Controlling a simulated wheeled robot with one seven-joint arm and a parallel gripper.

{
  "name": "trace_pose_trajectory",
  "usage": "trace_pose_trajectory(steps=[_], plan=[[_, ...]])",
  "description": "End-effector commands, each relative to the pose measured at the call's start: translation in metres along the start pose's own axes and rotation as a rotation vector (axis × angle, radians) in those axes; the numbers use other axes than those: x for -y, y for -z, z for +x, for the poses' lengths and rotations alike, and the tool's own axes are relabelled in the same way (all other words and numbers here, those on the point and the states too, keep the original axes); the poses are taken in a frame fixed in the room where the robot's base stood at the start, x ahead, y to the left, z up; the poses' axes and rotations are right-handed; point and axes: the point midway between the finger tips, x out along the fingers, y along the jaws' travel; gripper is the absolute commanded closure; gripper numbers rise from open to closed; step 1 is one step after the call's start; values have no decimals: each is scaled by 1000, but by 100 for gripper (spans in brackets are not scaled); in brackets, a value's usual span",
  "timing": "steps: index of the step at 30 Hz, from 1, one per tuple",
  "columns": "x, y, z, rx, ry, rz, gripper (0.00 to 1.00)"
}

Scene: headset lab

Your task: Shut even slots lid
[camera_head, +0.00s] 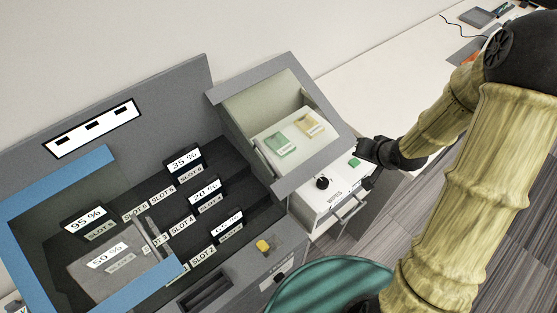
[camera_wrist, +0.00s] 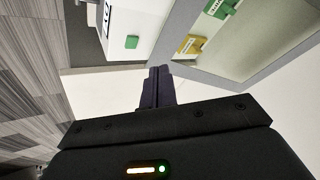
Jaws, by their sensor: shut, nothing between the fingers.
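The grey-framed clear lid (camera_head: 322,108) stands raised at the right of the even slots, slots 2, 4 and 6 (camera_head: 205,195). These slots are uncovered, with displays reading 20 % and 35 % among them. In the wrist view the lid's grey frame (camera_wrist: 215,84) runs diagonally right of my fingers. My gripper (camera_head: 366,150) is just right of the lid's right edge in the head view. Its fingers (camera_wrist: 158,86) are shut together and empty. I cannot tell whether they touch the frame. A blue-framed clear lid (camera_head: 55,185) is at the odd-slot side.
A white cabinet (camera_head: 312,192) with a black knob and handle stands beside the case, under my gripper. A teal round seat (camera_head: 325,285) is in front. A white bench (camera_head: 375,75) extends behind.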

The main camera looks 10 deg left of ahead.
Motion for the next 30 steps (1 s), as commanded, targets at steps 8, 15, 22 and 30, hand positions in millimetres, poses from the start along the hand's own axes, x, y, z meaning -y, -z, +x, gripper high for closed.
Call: trace_pose_trajectory(steps=[8, 15, 22, 30], plan=[[48, -34, 78, 32, 516, 287, 100], [84, -63, 80, 186, 989, 600, 100], [92, -69, 68, 266, 1157, 708, 100], [92, -68, 67, 265, 1154, 705, 100]])
